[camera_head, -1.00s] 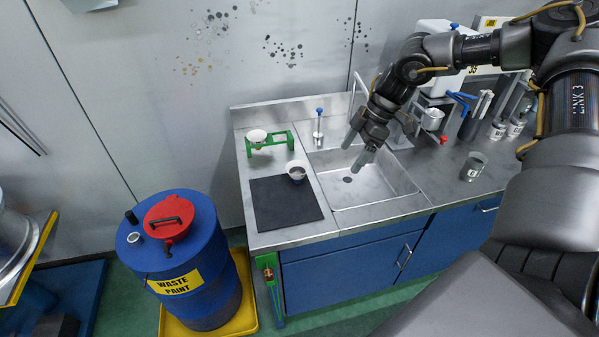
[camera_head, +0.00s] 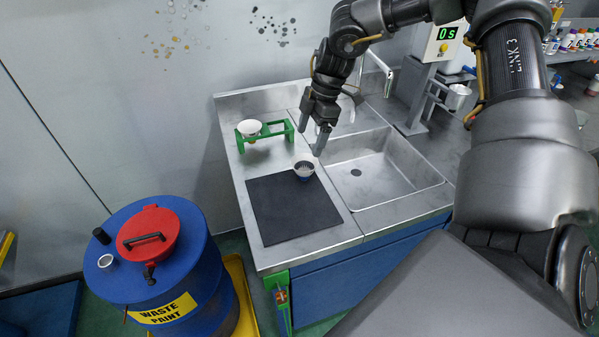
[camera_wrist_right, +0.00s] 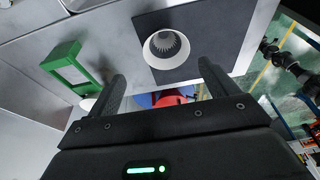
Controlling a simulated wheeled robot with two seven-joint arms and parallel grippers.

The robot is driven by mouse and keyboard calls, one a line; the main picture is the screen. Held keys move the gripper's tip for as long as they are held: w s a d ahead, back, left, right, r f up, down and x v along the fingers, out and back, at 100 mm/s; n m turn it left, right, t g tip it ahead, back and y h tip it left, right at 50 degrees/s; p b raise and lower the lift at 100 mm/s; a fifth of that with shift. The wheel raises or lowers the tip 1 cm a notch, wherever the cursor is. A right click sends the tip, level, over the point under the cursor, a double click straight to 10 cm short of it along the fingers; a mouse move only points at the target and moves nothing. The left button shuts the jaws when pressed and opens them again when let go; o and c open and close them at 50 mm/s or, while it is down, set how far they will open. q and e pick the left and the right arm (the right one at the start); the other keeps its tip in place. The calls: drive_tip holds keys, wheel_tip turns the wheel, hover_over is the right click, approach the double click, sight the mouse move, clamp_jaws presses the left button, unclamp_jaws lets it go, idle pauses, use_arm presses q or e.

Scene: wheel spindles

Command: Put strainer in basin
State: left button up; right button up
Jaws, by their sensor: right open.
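A small white-rimmed cup with a ribbed grey inside, which looks like the strainer (camera_head: 304,172), sits at the top right corner of the black mat. In the right wrist view the strainer (camera_wrist_right: 166,48) shows its open top, beyond the fingers. The basin (camera_head: 395,183) is the sunken steel sink to its right, and it looks empty. My right gripper (camera_head: 313,131) is open and empty, above the counter near the basin's left edge and up-picture from the strainer. Its two fingers (camera_wrist_right: 161,72) show apart in the wrist view. My left gripper is not in view.
The black mat (camera_head: 290,212) lies left of the basin. A green stand (camera_head: 283,129) holding a white bowl-shaped piece (camera_head: 249,128) stands behind it. A faucet (camera_head: 384,68) rises behind the basin. A blue waste drum (camera_head: 190,250) stands beyond the counter's left end.

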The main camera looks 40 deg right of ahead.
drive_tip(key=shift+w, duration=0.1)
drive_tip(key=shift+f, duration=0.15)
drive_tip(key=b, duration=0.3)
hover_over(302, 168)
drive_tip(key=s+d, duration=0.1)
drive_tip(key=s, duration=0.1)
drive_tip(key=x, duration=0.2)
drive_tip(key=d+x, duration=0.1)
drive_tip(key=x, duration=0.1)
drive_tip(key=shift+w+f, duration=0.1)
drive_tip(key=shift+f, duration=0.25)
drive_tip(key=shift+w+a+f, duration=0.1)
drive_tip(key=shift+f, duration=0.15)
drive_tip(key=shift+a, duration=0.1)
drive_tip(key=shift+a+f, duration=0.1)
drive_tip(key=shift+f, duration=0.15)
drive_tip(key=b+x, duration=0.1)
drive_tip(key=x, duration=0.3)
drive_tip(key=shift+s+a, duration=0.1)
drive_tip(key=shift+s, duration=0.25)
drive_tip(key=shift+w+a+f, duration=0.1)
drive_tip(key=shift+f, duration=0.15)
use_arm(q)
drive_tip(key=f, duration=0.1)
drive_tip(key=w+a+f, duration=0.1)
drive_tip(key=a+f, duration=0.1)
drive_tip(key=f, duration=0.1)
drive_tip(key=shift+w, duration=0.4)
use_arm(e)
drive_tip(key=c, duration=1.1)
